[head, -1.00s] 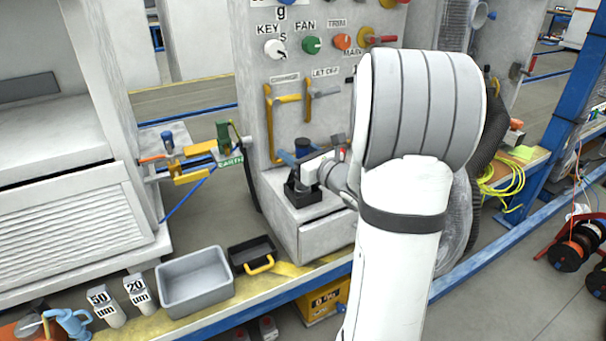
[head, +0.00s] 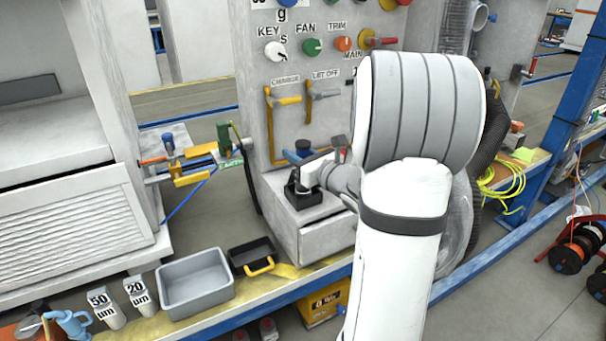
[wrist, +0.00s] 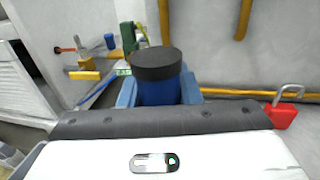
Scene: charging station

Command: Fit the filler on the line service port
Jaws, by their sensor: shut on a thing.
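A dark blue cylinder with a black cap, seemingly the filler (wrist: 160,82), stands upright between the blue fingers of my gripper (wrist: 158,92) in the wrist view. My gripper is shut on it. In the head view the filler (head: 304,148) and my gripper (head: 303,158) are over a black block (head: 303,192) on the light grey ledge at the foot of the panel. The block may be part of the service port, but I cannot tell. The filler's lower end is hidden, so I cannot tell whether it touches anything.
Yellow pipework (head: 272,115) runs down the panel behind my gripper. A red padlock (wrist: 283,115) hangs on the right in the wrist view. A green clamp (head: 224,137) stands at left. A grey bin (head: 196,283) and black tray (head: 252,255) sit on the bench in front.

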